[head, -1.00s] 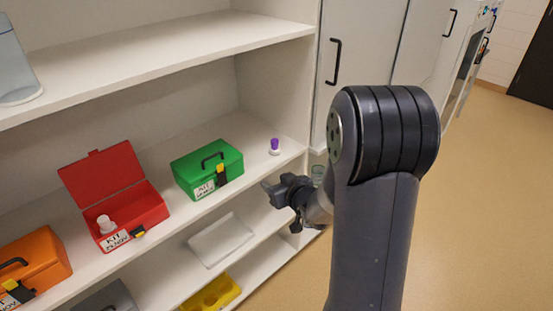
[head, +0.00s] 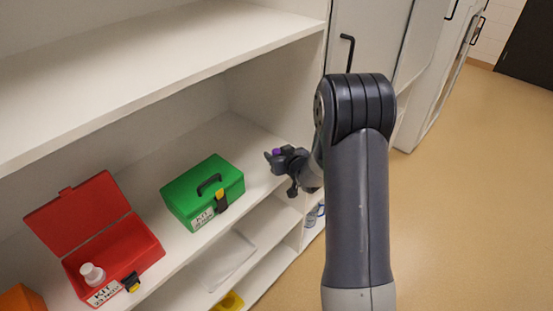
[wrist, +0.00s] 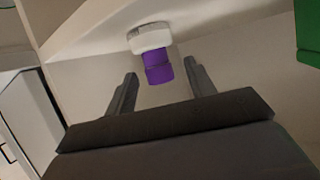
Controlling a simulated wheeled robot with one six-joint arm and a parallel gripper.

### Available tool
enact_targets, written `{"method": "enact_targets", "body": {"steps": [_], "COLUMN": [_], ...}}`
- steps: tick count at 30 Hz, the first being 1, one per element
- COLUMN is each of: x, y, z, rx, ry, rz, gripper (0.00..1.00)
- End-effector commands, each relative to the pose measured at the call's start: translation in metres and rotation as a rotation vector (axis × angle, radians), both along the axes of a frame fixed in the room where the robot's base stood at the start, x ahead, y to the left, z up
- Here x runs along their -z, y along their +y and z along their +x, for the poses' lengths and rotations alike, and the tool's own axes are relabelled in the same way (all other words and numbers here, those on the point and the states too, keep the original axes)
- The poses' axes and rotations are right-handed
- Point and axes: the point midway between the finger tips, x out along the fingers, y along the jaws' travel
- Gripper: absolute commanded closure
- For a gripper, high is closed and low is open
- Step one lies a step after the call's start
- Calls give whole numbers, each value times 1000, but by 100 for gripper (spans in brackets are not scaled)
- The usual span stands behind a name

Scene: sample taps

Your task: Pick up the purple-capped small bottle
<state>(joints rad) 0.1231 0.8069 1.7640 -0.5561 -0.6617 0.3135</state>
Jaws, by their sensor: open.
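The small bottle with a purple cap (wrist: 158,68) stands on the middle shelf near its right end. In the wrist view its white body (wrist: 149,37) and cap show ahead of my gripper, between the lines of the two fingers. My gripper (wrist: 160,82) is open and empty, with a finger on each side of the cap's line. In the head view my gripper (head: 270,157) is at the shelf's front edge and hides most of the bottle. Only a bit of the purple cap (head: 277,151) shows there. I cannot tell whether the fingers touch it.
A closed green kit box (head: 203,190) stands left of the bottle. An open red kit box (head: 110,250) with a white-capped bottle (head: 92,272) inside is further left. The upper shelf (head: 150,85) is overhead. A white tray (head: 228,258) lies on the shelf below.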

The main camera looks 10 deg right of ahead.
Motion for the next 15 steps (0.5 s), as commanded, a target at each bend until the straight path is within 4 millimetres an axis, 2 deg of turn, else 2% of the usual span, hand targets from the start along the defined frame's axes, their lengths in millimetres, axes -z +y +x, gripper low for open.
{"method": "enact_targets", "body": {"steps": [6,15], "x": [1,0], "y": [0,0], "z": [0,0], "rx": [0,0], "ry": [1,1], "rz": [0,0], "gripper": [48,73]}}
